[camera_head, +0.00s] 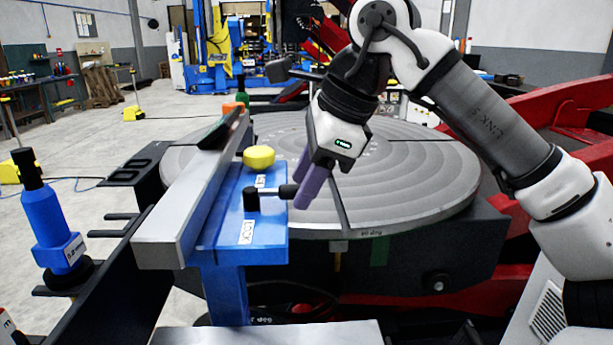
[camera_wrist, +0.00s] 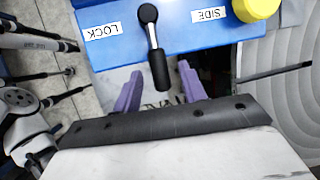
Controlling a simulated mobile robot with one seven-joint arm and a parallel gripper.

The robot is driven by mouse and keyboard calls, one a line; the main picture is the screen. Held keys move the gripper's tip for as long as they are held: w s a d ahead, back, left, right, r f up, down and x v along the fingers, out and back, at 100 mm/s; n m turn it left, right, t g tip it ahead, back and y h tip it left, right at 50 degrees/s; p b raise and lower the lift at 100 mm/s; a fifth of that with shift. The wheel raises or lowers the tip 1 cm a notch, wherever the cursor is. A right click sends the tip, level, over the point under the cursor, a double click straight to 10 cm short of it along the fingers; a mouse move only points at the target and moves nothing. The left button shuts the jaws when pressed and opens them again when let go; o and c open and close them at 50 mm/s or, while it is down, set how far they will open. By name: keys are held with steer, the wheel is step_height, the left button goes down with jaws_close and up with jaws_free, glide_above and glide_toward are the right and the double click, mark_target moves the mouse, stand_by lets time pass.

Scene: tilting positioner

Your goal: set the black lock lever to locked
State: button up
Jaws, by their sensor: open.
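The black lock lever (camera_head: 272,192) sits on a blue panel (camera_head: 270,215). Its round pivot is at the panel's middle, and its handle sticks out past the panel's edge, to the right in the head view. My gripper (camera_head: 303,194) has purple fingers and is just beyond the handle's end. In the wrist view my gripper (camera_wrist: 158,85) is open, with the handle's tip between the fingers. I cannot tell whether they touch it.
A yellow knob (camera_head: 258,157) stands on the panel behind the lever. A grey rail (camera_head: 185,205) runs along the panel's left side. The large round grooved table (camera_head: 420,180) lies behind and right of my gripper. A blue bottle-like tool (camera_head: 52,225) stands at the left.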

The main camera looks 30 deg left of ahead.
steer(key=shift+c, duration=0.2)
jaws_close()
